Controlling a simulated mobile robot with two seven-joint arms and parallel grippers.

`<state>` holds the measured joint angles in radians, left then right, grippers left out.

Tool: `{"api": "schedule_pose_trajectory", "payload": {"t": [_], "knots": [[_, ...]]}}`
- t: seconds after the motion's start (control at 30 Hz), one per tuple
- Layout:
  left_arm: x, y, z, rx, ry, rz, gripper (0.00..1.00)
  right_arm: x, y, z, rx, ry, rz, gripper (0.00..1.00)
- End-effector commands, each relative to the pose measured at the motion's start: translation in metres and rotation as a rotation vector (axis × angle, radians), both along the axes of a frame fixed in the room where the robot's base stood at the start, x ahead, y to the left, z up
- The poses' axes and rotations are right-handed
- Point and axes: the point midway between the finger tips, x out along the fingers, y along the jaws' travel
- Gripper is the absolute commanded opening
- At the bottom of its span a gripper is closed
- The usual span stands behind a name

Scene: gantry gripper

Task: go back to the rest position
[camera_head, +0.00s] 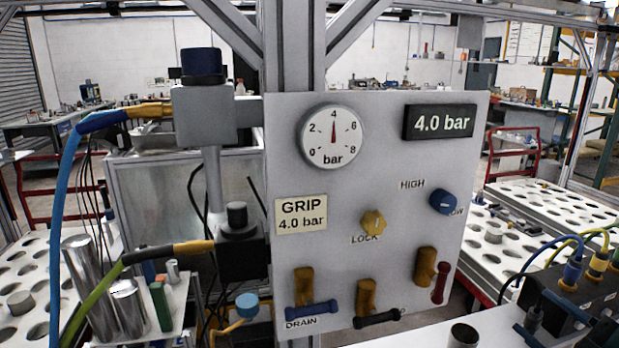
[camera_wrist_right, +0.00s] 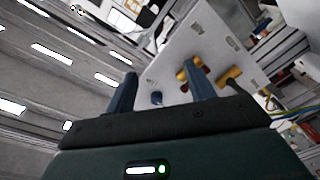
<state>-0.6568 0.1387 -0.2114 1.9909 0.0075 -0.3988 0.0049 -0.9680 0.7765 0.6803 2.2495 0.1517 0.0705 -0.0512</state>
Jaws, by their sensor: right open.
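My left gripper is in neither view.
The panel has a dial gauge (camera_head: 331,137) near 4, a "4.0 bar" display (camera_head: 440,122), a yellow LOCK knob (camera_head: 373,222), a blue HIGH/LOW knob (camera_head: 445,201), and blue, black and red valve levers.

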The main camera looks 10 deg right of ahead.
Motion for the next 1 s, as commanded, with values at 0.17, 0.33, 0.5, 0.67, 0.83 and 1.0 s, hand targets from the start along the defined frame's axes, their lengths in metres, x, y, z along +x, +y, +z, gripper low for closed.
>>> {"api": "schedule_pose_trajectory", "payload": {"t": [0.17, 0.33, 0.5, 0.67, 0.83, 1.0], "knots": [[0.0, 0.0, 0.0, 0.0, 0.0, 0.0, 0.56, -0.028, 0.013, -0.135, 0.263, 0.255, -0.189, 0.54], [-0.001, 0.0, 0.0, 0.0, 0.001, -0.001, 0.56, -0.052, 0.092, -0.236, 0.488, 0.482, -0.25, 0.54], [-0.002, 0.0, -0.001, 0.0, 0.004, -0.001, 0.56, -0.065, 0.189, -0.288, 0.647, 0.659, -0.229, 0.54], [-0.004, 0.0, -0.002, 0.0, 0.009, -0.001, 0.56, -0.072, 0.248, -0.302, 0.721, 0.747, -0.194, 0.54], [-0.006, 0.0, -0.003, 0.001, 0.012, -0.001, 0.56, -0.073, 0.265, -0.305, 0.738, 0.773, -0.181, 0.54], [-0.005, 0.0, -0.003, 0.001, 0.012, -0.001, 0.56, -0.074, 0.265, -0.305, 0.737, 0.772, -0.182, 0.54]]}}
